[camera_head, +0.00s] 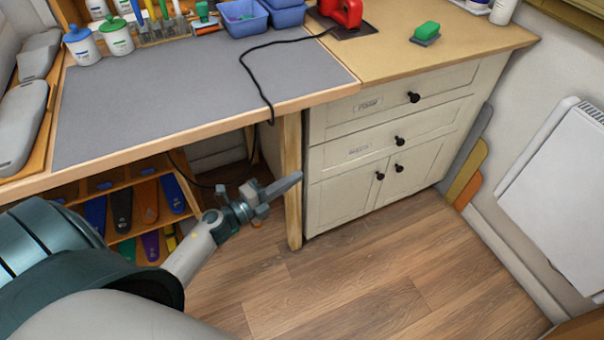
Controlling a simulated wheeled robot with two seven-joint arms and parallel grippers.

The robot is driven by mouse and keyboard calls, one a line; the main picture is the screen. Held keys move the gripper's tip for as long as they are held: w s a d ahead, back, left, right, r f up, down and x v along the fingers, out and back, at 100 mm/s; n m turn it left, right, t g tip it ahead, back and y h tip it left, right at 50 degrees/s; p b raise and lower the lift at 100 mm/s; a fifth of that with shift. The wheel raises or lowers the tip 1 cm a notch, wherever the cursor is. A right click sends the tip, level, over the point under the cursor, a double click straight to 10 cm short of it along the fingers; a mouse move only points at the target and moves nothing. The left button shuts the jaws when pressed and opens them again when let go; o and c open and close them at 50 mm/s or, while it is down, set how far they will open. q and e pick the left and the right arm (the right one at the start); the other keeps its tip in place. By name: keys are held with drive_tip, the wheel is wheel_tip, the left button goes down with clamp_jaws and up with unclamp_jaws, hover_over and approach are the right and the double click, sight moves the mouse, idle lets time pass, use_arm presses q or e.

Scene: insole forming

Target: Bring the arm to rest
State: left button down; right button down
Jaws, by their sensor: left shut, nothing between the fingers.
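My left arm comes in from the lower left. My left gripper (283,185) is shut and empty, its fingers together and pointing right. In the picture it lies below the workbench's front edge, in front of the wooden bench leg. The floor shows beneath it. My right gripper is out of view.
A grey-topped workbench (165,105) spans the upper left, with a black cable (258,85) hanging over its edge. A white drawer cabinet (345,200) stands to the right. A shelf with coloured insoles (121,208) is under the bench. The wooden floor (360,285) is clear.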

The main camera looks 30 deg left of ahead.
use_arm(q)
drive_tip(key=shift+s+a, duration=0.1)
drive_tip(key=shift+s, duration=0.25)
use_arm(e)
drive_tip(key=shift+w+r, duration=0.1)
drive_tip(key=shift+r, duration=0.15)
use_arm(q)
drive_tip(key=shift+f, duration=0.1)
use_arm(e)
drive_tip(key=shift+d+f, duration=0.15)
